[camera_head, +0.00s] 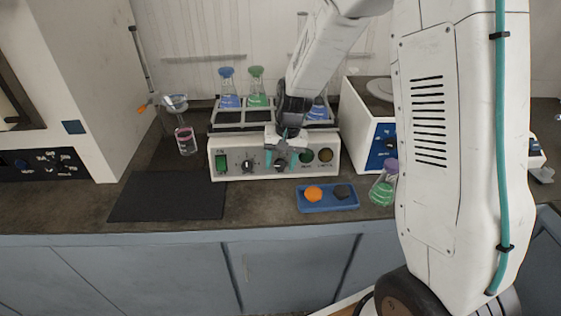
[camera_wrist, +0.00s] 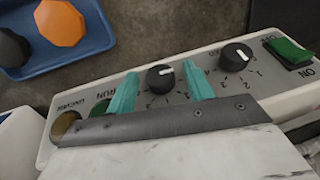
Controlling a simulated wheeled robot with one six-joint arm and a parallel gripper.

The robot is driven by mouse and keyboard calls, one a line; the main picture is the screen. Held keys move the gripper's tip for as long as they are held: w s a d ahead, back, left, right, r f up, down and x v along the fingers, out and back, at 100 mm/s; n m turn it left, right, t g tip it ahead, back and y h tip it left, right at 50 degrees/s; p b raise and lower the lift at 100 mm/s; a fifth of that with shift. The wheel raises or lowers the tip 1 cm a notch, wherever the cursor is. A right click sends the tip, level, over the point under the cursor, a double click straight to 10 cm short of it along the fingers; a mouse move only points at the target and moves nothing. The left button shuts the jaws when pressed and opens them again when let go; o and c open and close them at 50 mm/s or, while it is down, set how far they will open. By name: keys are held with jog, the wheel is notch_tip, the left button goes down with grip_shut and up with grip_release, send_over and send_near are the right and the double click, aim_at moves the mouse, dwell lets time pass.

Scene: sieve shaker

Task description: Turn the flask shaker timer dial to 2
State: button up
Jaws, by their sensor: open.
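The flask shaker (camera_head: 226,166) is a white box on the counter with a green switch, two black dials and round buttons on its front. My gripper (camera_head: 282,160) is at the right-hand dial, with its teal fingers open. In the wrist view, which shows the panel upside down, the fingers (camera_wrist: 161,76) stand on either side of this black dial (camera_wrist: 160,79). A gap shows beside the dial; contact is not clear. Its white mark points roughly right in that view, and its scale is partly hidden. The other black dial (camera_wrist: 237,57) is outside the fingers. Which label belongs to the timer is unreadable.
A blue tray (camera_head: 328,207) with an orange piece (camera_head: 313,194) and a dark piece (camera_head: 342,192) lies before the shaker. Flasks with blue (camera_head: 228,88) and green (camera_head: 257,88) stoppers stand on top. A green-liquid flask (camera_head: 382,190) stands right; a black mat (camera_head: 168,197) lies left.

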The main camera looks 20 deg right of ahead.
jog(key=c, duration=1)
jog(key=shift+o, duration=0.2)
jog(key=shift+s+d+f+m+t+y, duration=0.15)
jog(key=shift+m+t+y, duration=0.35)
jog(key=shift+y, duration=0.6)
jog(key=shift+m+t+y, duration=0.3)
jog(key=shift+t+y, duration=0.1)
jog(key=shift+y, duration=0.4)
jog(key=o, duration=1)
jog(key=shift+c, duration=0.2)
jog(key=shift+d, duration=0.1)
jog(key=v, duration=0.8)
